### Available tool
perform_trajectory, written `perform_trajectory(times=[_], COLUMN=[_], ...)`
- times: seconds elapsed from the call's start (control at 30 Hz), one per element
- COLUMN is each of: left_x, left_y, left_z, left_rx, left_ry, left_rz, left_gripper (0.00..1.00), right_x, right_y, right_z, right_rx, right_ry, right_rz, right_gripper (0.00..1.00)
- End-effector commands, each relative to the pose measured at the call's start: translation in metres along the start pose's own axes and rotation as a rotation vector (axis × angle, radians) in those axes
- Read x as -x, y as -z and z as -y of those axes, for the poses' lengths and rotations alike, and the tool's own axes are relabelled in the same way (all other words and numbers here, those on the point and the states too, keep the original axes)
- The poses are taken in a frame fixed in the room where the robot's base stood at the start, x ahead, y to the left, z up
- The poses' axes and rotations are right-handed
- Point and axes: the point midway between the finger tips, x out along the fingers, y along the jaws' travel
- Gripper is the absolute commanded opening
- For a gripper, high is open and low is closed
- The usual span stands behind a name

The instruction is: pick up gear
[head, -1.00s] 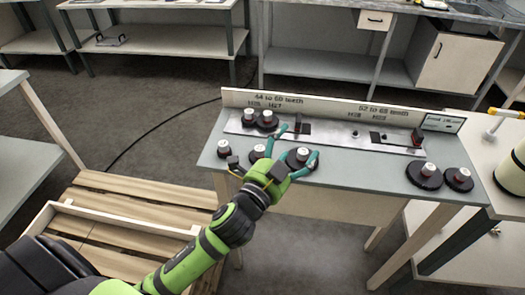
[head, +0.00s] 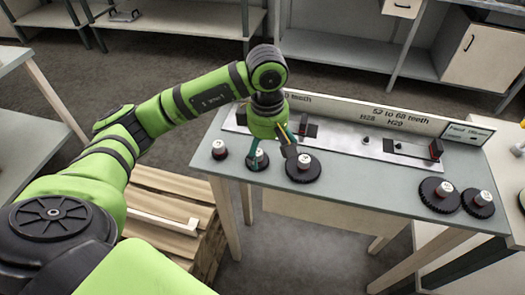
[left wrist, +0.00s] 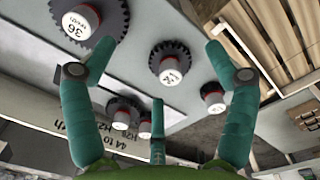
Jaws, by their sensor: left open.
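Several dark toothed gears with pale, numbered hubs stand on the grey table. In the head view a small gear (head: 219,150) is at the left, a middle gear (head: 262,163) is partly hidden by my finger, and a larger gear (head: 304,170) is to its right. My left gripper (head: 271,152) is open and points down over the middle gear. In the left wrist view my open fingers (left wrist: 160,52) frame the middle gear (left wrist: 171,62), with the larger gear marked 36 (left wrist: 88,20) near the left finger. I cannot tell whether the fingers touch a gear. My right gripper is not in view.
A metal rack plate (head: 350,147) and an upright label board (head: 385,118) run along the table's back. Two gears (head: 438,194) (head: 478,203) stand at the right end. A wooden pallet (head: 165,200) lies on the floor at left. The table's middle front is clear.

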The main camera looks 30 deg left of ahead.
Motion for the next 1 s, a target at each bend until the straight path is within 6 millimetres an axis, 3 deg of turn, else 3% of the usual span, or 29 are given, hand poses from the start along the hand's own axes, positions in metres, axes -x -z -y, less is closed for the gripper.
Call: perform_trajectory(times=[0.1,0.2,0.53,0.7,0.97,1.0], left_x=[0.009,0.006,-0.033,-0.055,-0.059,-0.059], left_y=[0.030,0.037,0.038,0.041,0.041,0.041], left_z=[0.002,0.003,-0.003,-0.003,-0.004,-0.004], left_rx=[0.013,0.017,0.017,0.016,0.016,0.016], left_ry=[0.018,0.029,0.033,0.028,0.024,0.024], left_rz=[-0.117,-0.144,-0.139,-0.140,-0.139,-0.139], left_gripper=[0.86,0.86,0.86,0.86,0.86,0.74], right_x=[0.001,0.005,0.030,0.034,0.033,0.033], right_y=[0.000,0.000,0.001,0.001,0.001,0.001], right_z=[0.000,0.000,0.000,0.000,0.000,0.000], right_rx=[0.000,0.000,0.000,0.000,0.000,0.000], right_ry=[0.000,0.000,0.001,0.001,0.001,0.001], right_rz=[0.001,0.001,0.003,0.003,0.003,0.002], right_gripper=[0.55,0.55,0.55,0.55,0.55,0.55])
